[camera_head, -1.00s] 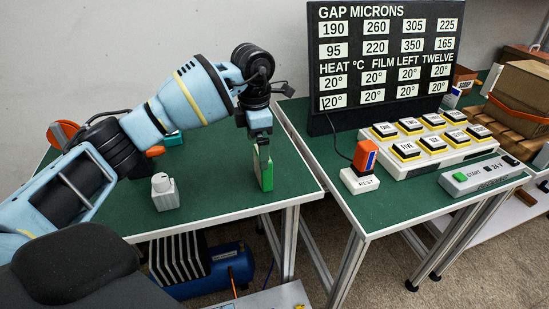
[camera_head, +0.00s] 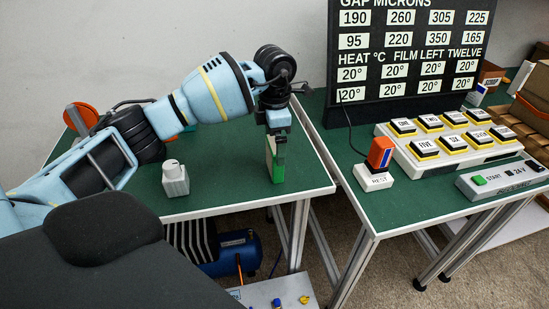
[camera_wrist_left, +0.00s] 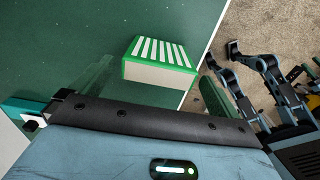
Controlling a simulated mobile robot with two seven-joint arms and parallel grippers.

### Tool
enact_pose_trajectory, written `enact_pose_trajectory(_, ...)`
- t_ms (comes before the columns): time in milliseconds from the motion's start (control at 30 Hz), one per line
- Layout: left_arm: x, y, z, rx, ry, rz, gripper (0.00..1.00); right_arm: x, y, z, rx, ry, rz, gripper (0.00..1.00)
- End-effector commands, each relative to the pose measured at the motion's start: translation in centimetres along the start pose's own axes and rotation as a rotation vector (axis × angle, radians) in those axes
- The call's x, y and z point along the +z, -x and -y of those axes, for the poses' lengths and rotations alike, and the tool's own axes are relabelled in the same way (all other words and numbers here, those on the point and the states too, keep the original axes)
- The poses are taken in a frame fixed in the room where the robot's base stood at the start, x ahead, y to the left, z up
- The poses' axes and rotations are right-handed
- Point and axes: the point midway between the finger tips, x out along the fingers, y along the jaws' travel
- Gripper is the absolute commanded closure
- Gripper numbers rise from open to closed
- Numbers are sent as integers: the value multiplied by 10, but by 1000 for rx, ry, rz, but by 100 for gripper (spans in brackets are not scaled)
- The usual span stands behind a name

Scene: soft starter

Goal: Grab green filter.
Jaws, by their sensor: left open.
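The green filter (camera_head: 277,171) stands upright near the right edge of the left green-topped table. It is a block with a green frame and a pale pleated face. My left gripper (camera_head: 278,146) points down over it, open. In the left wrist view the filter (camera_wrist_left: 160,62) lies between the two spread fingers of the left gripper (camera_wrist_left: 152,88), with gaps on both sides. Whether a finger touches it in depth I cannot tell. My right gripper is not in view.
A grey knob block (camera_head: 175,179) stands left of the filter. On the right table are an orange-blue piece on a white rest block (camera_head: 373,178), a button panel (camera_head: 408,153), a start box (camera_head: 503,180) and a black board (camera_head: 410,101). A gap separates the tables.

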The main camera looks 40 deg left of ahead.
Motion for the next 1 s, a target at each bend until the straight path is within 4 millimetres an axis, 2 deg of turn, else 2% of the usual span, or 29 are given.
enact_pose_trajectory(100,-1,-18,0,-1,0,-3,0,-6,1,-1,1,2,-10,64)
enact_pose_trajectory(233,0,-33,0,-1,-1,-1,0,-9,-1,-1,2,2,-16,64)
enact_pose_trajectory(567,0,-38,0,1,-1,0,1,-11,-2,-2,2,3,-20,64)
enact_pose_trajectory(867,0,-37,0,1,-1,0,41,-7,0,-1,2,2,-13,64)
enact_pose_trajectory(900,0,-37,0,1,-1,0,43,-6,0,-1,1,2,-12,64)
enact_pose_trajectory(1000,0,-37,0,1,-1,1,43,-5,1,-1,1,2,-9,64)
